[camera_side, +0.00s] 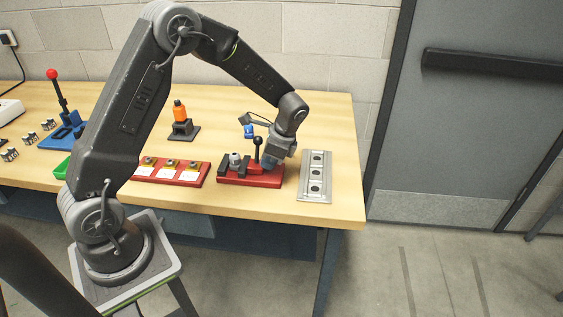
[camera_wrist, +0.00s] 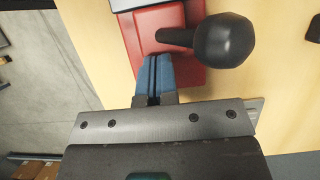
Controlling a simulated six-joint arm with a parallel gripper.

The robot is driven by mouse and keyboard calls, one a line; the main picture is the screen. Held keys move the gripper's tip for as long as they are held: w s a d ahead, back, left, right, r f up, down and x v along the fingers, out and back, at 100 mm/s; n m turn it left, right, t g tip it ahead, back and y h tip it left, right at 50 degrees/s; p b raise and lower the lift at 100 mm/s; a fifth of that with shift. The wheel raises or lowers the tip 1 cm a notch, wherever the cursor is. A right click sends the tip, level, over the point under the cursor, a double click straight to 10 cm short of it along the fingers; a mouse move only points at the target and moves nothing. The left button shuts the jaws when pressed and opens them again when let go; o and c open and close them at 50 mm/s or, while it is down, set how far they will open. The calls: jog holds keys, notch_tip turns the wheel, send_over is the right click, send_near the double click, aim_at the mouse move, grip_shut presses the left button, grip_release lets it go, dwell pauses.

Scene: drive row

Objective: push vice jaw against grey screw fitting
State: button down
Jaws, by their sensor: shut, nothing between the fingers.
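The vice (camera_side: 250,181) has a red base and dark jaw blocks, and stands near the table's front edge in the side view. The grey screw fitting (camera_side: 235,160) sits among the dark jaw blocks on its left part. A black knobbed lever (camera_side: 257,143) rises from the vice; its knob (camera_wrist: 224,40) is large in the wrist view. My gripper (camera_side: 268,166) is low at the vice's right end. In the wrist view my gripper's blue fingers (camera_wrist: 158,58) are shut together, empty, with tips over or against the red vice part (camera_wrist: 158,20). Exact contact cannot be told.
A metal plate with several holes (camera_side: 315,190) lies close right of the vice. A red tray (camera_side: 180,177) with several small parts lies to the left. An orange item on a black stand (camera_side: 180,120) is behind. Bare table lies at the back right.

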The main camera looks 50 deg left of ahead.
jog(key=shift+f, duration=0.1)
jog(key=w+d, duration=0.3)
jog(key=shift+d, duration=0.1)
jog(key=w+a+v, duration=0.1)
jog(key=v, duration=0.9)
jog(key=x, duration=0.9)
jog(key=shift+s+d+f, duration=0.1)
jog(key=shift+s+d, duration=0.05)
jog(key=shift+d, duration=0.1)
jog(key=shift+s+a+f, duration=0.15)
jog(key=shift+s+a, duration=0.65)
jog(key=shift+a, duration=0.05)
jog(key=shift+s+a, duration=0.6)
jog(key=shift+a, duration=0.05)
